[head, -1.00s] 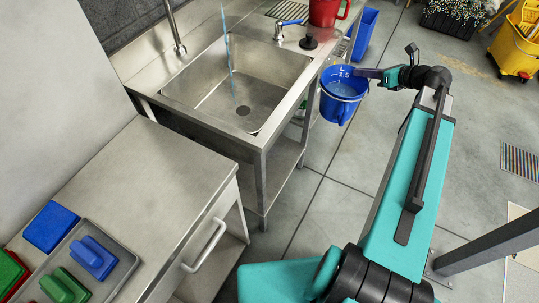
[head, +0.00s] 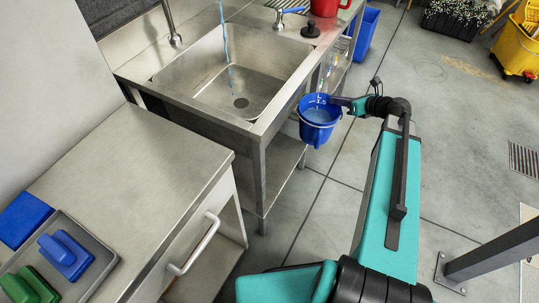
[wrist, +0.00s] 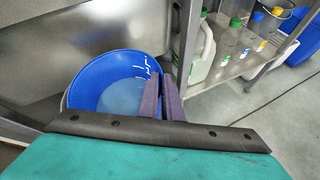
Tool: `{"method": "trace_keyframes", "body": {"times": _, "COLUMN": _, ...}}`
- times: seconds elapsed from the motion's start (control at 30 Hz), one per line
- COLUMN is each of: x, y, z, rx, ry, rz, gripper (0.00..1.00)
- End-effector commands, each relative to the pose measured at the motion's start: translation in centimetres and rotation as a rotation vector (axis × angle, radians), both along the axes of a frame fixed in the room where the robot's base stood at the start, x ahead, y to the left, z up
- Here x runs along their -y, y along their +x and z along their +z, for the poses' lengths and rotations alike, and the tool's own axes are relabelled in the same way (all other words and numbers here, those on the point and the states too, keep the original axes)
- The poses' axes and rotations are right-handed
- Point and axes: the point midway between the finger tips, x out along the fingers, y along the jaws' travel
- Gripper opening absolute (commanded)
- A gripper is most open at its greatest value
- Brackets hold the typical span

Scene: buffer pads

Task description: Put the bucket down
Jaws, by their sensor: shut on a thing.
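A blue bucket (head: 320,116) with white level marks hangs at the end of my arm, just right of the sink unit's front leg in the head view. Something pale and watery shows inside it. In the wrist view the bucket (wrist: 108,84) is seen from above, left of the fingers. My gripper (head: 343,102) is shut on the bucket's rim side; its two purple fingers (wrist: 161,97) lie close together at the rim in the wrist view. The bucket appears upright and off the floor; its height above the floor is hard to tell.
A steel sink (head: 238,80) with a lower shelf (head: 275,160) stands to the left. Bottles and a white jug (wrist: 202,52) stand on a shelf. A yellow mop bucket (head: 518,45) is at far right. Open floor (head: 440,130) lies right of my arm.

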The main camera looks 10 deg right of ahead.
Motion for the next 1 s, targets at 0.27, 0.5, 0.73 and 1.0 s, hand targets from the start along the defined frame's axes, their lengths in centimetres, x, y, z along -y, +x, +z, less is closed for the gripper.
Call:
{"method": "trace_keyframes", "body": {"times": 0.27, "x": -1.3, "y": 0.1, "z": -6.1, "rx": -0.008, "ry": 0.003, "rz": -0.016, "gripper": 0.0}}
{"method": "trace_keyframes", "body": {"times": 0.5, "x": -3.0, "y": 0.4, "z": -10.0, "rx": -0.014, "ry": 0.003, "rz": -0.022, "gripper": 0.0}}
{"method": "trace_keyframes", "body": {"times": 0.73, "x": -5.0, "y": 0.9, "z": -13.1, "rx": -0.018, "ry": 0.005, "rz": -0.023, "gripper": 0.0}}
{"method": "trace_keyframes", "body": {"times": 1.0, "x": -7.3, "y": 1.4, "z": -16.7, "rx": -0.022, "ry": 0.006, "rz": -0.026, "gripper": 0.0}}
